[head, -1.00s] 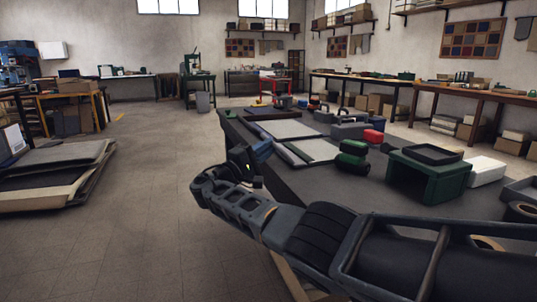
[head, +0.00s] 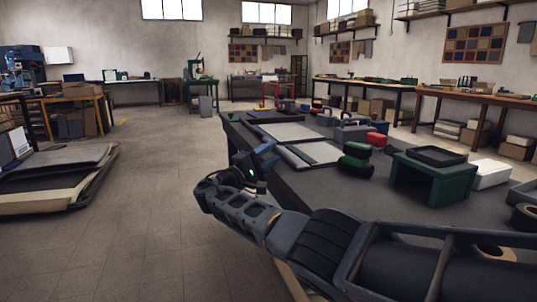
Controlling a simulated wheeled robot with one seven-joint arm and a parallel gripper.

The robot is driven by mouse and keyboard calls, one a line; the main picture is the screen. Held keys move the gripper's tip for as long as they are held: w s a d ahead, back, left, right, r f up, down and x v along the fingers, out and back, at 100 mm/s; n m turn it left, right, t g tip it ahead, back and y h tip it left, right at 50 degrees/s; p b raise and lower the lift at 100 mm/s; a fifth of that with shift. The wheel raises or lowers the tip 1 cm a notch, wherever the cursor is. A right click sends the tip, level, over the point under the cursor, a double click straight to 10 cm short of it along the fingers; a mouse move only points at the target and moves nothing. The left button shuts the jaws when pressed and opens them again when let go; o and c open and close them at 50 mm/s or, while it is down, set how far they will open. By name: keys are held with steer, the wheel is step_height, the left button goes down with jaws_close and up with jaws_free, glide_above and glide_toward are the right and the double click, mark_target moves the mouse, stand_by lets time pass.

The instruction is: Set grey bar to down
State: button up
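My arm reaches in from the lower right, and my gripper (head: 262,158) is at the near left edge of the dark workbench (head: 300,187). It is small and dark against the bench, so its fingers cannot be told apart. I cannot tell whether it holds anything. No grey bar can be made out for certain. A grey block-like item (head: 350,132) stands on the bench beyond my gripper, but its parts are too small to tell.
The bench also holds a green open-fronted box (head: 433,180), a white block (head: 490,174), a red item (head: 377,139) and pale flat panels (head: 295,132). Stacked padded panels (head: 60,178) lie on the floor at left. The floor between is clear.

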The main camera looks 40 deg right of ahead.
steer(key=v, duration=0.7)
steer(key=shift+a+f+p, duration=0.2)
steer(key=shift+a+p, duration=0.1)
steer(key=shift+a, duration=0.05)
steer(key=shift+s, duration=0.1)
